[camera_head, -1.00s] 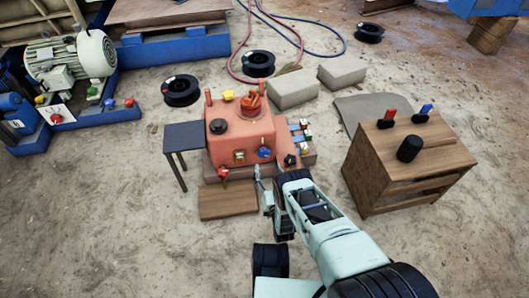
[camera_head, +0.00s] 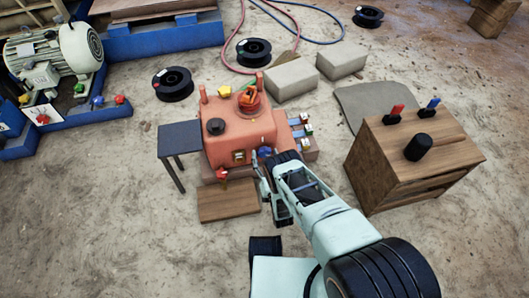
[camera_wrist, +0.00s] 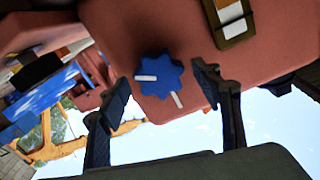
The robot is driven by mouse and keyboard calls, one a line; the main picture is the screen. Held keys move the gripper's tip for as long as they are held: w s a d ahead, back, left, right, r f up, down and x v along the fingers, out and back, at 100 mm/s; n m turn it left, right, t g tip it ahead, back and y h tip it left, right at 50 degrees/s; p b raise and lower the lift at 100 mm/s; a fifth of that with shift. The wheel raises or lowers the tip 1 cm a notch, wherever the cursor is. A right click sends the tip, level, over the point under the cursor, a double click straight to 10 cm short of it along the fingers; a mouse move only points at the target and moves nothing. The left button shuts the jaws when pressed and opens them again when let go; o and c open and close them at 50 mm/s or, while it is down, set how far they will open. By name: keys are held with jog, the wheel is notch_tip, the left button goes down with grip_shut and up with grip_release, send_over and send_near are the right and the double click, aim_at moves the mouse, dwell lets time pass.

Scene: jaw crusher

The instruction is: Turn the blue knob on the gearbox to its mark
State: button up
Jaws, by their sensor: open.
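The red gearbox (camera_head: 234,135) stands on the sandy floor in the head view. Its blue knob (camera_head: 264,152) is on the front face, partly hidden by my gripper (camera_head: 265,168). In the wrist view the lobed blue knob (camera_wrist: 162,74) shows clearly between my open fingers (camera_wrist: 160,82), with a finger to each side and no clear contact. The knob's white pointer line (camera_wrist: 145,78) points left. A separate white mark (camera_wrist: 177,99) on the gearbox face sits at the knob's lower right, out of line with the pointer.
A framed window (camera_wrist: 230,18) is on the gearbox face above right of the knob. A small dark table (camera_head: 181,138) stands left of the gearbox, and a wooden cabinet (camera_head: 410,160) stands to the right. A wooden board (camera_head: 229,201) lies in front.

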jog(key=shift+c, duration=0.6)
jog(key=c, duration=1)
jog(key=shift+c, duration=0.2)
jog(key=shift+n, duration=0.3)
jog(key=n, duration=0.5)
jog(key=shift+a, duration=0.1)
jog(key=n, duration=0.5)
jog(key=shift+a, duration=0.1)
jog(key=shift+n, duration=0.3)
jog(key=o, duration=1.2)
jog(key=shift+c, duration=0.2)
